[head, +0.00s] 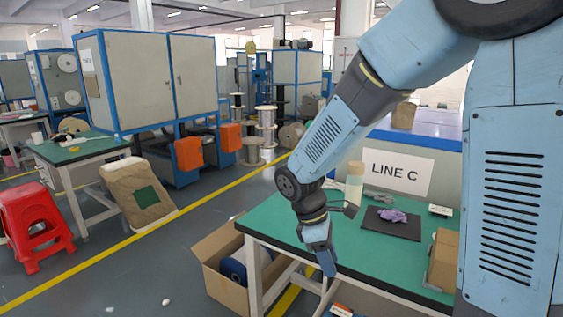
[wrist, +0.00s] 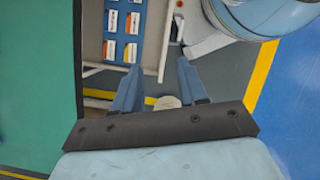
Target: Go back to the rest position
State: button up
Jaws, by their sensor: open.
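My gripper (head: 328,264) hangs at the end of my light blue arm, pointing down by the front edge of the green-topped table (head: 285,225) in the head view. In the wrist view my gripper (wrist: 158,82) shows two blue fingers spread apart with nothing between them. The green table top (wrist: 35,75) fills the left side of the wrist view. My gripper looks empty and apart from the things on the table.
An open carton (head: 225,290) stands left of the table. A red stool (head: 35,225) and sack (head: 138,195) stand farther left.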

jog(key=s+d+r+m+t+y, duration=0.2)
jog(key=s+d+r+m, duration=0.3)
jog(key=r, duration=0.4)
jog(key=s+d+r+m+t+y, duration=0.2)
jog(key=s+d+r+m+t, duration=0.3)
jog(key=d+r+m, duration=0.2)
notch_tip(320, 180, up, 2)
jog(key=m, duration=0.3)
jog(key=shift+s+d, duration=0.35)
dwell(0.4)
